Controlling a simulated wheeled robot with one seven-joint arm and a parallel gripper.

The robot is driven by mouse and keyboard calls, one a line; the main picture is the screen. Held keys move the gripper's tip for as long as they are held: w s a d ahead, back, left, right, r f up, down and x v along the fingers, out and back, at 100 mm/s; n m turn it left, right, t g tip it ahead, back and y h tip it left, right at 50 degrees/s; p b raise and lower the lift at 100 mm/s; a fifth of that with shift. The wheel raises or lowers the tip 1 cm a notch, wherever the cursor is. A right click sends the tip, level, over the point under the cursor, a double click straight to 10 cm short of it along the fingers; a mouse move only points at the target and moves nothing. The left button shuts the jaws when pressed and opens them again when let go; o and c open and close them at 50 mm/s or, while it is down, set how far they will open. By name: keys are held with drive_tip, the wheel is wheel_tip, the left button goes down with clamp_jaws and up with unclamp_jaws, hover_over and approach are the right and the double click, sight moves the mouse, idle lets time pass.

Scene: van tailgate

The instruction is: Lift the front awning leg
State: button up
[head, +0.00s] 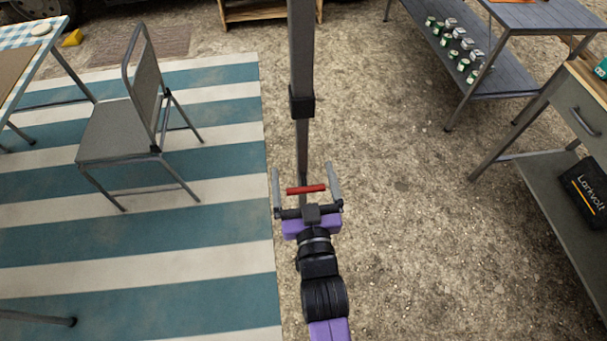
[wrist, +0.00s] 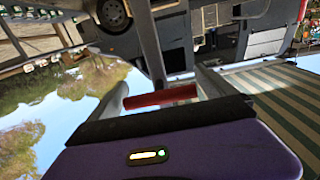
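The front awning leg (head: 301,55) is a grey post with a black collar (head: 301,101) and a thinner lower section. It also shows in the wrist view (wrist: 150,40). A red crossbar (head: 306,189) lies across the leg's lower part; it also shows in the wrist view (wrist: 160,97). My gripper (head: 306,183) is open, its two grey fingers spread to either side of the red bar. A small gap shows at the left finger; whether the right finger touches the bar is unclear. The leg's foot is hidden behind my gripper.
A striped mat (head: 225,222) with a grey chair (head: 118,130) lies to the left. A shelf table (head: 480,80) with several cans and a grey workbench (head: 545,170) stand at right. Bare gravel (head: 400,220) between them is clear.

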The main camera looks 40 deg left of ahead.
drive_tip(key=c, duration=1.6)
wheel_tip(320, 180, up, 13)
drive_tip(key=p, duration=0.8)
drive_tip(key=shift+c, duration=0.2)
drive_tip(key=o, duration=1.9)
drive_tip(key=shift+f, duration=0.1)
drive_tip(key=shift+d, duration=0.1)
drive_tip(key=b+v, duration=0.1)
drive_tip(key=v, duration=0.6)
drive_tip(key=shift+s+d, duration=0.2)
drive_tip(key=shift+s, duration=0.05)
